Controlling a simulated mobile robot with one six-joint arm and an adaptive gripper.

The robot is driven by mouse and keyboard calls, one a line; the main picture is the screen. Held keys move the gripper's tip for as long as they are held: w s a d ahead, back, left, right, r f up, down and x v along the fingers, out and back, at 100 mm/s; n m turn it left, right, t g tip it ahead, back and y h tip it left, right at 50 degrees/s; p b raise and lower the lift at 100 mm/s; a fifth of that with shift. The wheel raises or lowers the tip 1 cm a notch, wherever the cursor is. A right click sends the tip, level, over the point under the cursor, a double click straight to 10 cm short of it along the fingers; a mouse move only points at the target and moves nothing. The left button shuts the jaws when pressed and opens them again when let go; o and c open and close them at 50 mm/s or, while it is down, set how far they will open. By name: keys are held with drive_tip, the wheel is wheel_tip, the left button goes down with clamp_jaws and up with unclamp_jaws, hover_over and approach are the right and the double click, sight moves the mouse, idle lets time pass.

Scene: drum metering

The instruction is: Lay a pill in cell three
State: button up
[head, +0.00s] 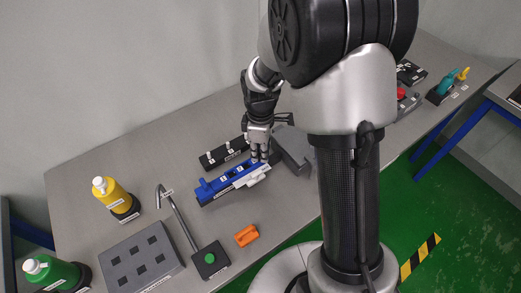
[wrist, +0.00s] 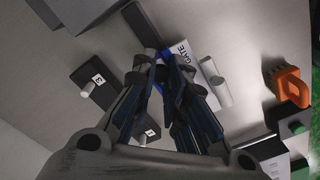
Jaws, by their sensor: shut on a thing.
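The blue metering unit (head: 212,186) lies on the table, with a row of dark, labelled cells along its top. A white part (head: 258,173) juts from its front right, and the wrist view shows a white plate (wrist: 187,55) marked GATE. My gripper (head: 259,155) points down at the right part of the unit. In the wrist view my gripper (wrist: 163,62) has its fingertips close together over a blue part (wrist: 159,57) of the unit, beside the GATE plate. What is clamped is mostly hidden by the fingers. I cannot make out a pill or the number of each cell.
A black block with pegs (head: 224,153) stands behind the unit, and a grey block (head: 292,148) at its right. An orange piece (head: 246,236), a green-button box (head: 210,260) with a bent rod, a grey tray (head: 140,265) and yellow (head: 112,194) and green bottles (head: 50,270) are nearer.

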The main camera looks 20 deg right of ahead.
idle(0.8)
drive_tip(key=o, duration=0.7)
wheel_tip(320, 180, up, 10)
drive_tip(key=p, duration=0.8)
idle(0.7)
idle(0.4)
